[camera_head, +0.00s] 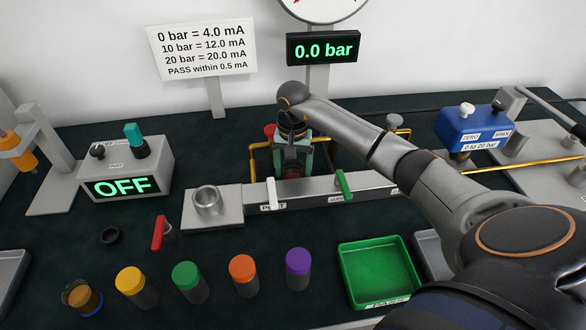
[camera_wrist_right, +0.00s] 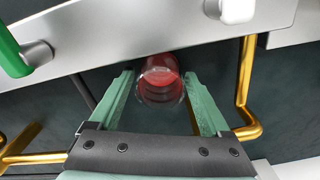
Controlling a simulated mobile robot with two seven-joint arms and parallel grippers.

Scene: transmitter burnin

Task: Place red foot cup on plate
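In the right wrist view, a clear cup with a red foot (camera_wrist_right: 161,80) stands between the fingertips of my right gripper (camera_wrist_right: 160,78). The fingers are apart around it; a narrow dark gap shows on the left side, while the right finger looks very close or touching. In the head view, my right gripper (camera_head: 291,155) points down behind the grey rail, with red showing between its fingers; the arm hides part of it. A grey square plate with a raised ring (camera_head: 207,203) lies left of the rail. My left gripper is not in view.
Several colour-capped jars, a blue-footed amber cup (camera_head: 82,297) and a green tray (camera_head: 378,273) stand in front. The grey OFF box (camera_head: 125,165) is at left.

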